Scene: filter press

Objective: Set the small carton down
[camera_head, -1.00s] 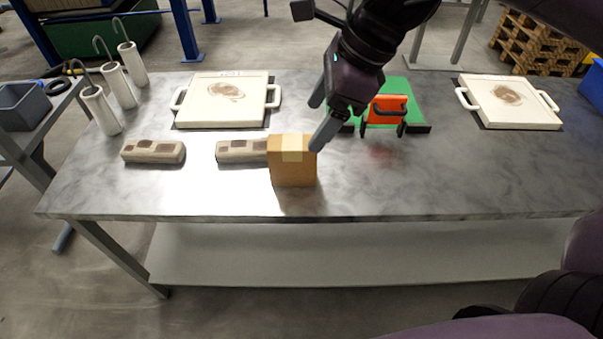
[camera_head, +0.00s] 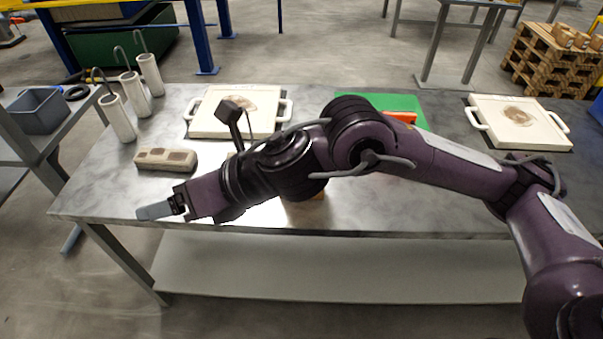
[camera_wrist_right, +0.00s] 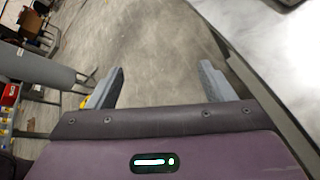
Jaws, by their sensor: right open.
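The small carton (camera_head: 305,204) is a brown box on the grey table, mostly hidden behind my right arm in the head view. Only a lower sliver of it shows, so its pose cannot be told. My right gripper (camera_head: 155,211) is well to the left of the carton, near the table's front left edge. In the right wrist view my right gripper (camera_wrist_right: 160,85) has its fingers apart, with nothing between them and bare floor beyond. My left gripper is not in view.
The grey table (camera_head: 100,180) carries a beige block (camera_head: 166,160), two white plates (camera_head: 208,122) (camera_head: 545,130) with handles, and several white cylinders (camera_head: 117,118) with hooks. A green mat (camera_head: 400,101) with an orange item (camera_head: 402,116) lies behind my arm. The table's front right is clear.

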